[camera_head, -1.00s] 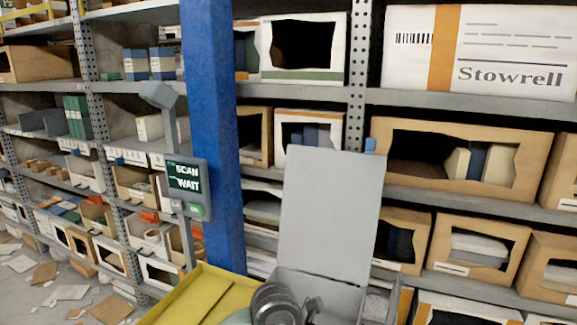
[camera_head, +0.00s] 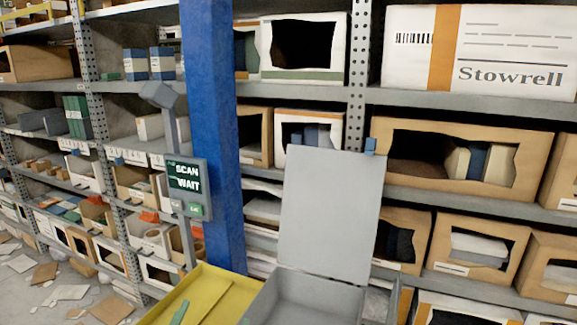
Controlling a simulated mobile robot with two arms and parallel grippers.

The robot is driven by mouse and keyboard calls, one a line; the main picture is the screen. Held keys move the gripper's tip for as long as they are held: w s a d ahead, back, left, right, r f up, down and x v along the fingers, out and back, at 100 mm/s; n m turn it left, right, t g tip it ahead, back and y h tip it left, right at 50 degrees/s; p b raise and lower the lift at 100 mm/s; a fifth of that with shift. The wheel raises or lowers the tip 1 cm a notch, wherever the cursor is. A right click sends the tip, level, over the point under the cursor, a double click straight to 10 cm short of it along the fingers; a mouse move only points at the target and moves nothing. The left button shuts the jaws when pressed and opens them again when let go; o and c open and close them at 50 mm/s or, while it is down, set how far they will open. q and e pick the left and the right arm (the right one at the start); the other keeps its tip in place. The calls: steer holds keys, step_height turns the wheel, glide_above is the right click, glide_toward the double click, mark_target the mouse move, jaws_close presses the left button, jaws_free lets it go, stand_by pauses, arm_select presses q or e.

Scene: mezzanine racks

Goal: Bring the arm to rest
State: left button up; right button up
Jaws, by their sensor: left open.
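Of my left gripper (camera_head: 180,312), only a small green tip shows at the bottom edge, over the yellow tray (camera_head: 215,285). It is apart from the grey box and I see nothing held in it. The rest of that arm is out of view. The grey box (camera_head: 300,290) stands right of the tray with its lid (camera_head: 332,215) raised upright. The part of its inside that shows looks empty. My right gripper is not in view.
A blue post (camera_head: 212,130) stands behind the tray. A scanner stand with a screen (camera_head: 187,178) reading "SCAN WAIT" is beside it. Racks with cartons (camera_head: 480,50) fill the back. Cardboard scraps (camera_head: 65,293) litter the floor at left.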

arm_select(q)
steer(key=s+a+f+n+g+y, duration=0.1)
steer(key=s+a+f+g, duration=0.3)
steer(key=f, duration=0.3)
steer(key=s+a+f+n+g, duration=0.1)
steer(key=s+a+f+g, duration=0.15)
steer(key=s+f, duration=0.45)
steer(key=s+f+g, duration=0.7)
steer(key=s+f, duration=0.1)
steer(key=s, duration=0.5)
step_height(320, 180, down, 30)
steer(key=s+g+b, duration=0.2)
steer(key=b, duration=0.3)
steer(key=s+a+f+b, duration=0.1)
steer(key=s+f+b, duration=0.1)
steer(key=s+f, duration=0.6)
steer(key=s+a+f+g+b, duration=0.1)
steer(key=s+f+b, duration=0.2)
steer(key=s+f, duration=0.6)
step_height(320, 180, down, 5)
steer(key=shift+a+f, duration=0.1)
steer(key=shift+a, duration=0.25)
steer(key=shift+s, duration=0.1)
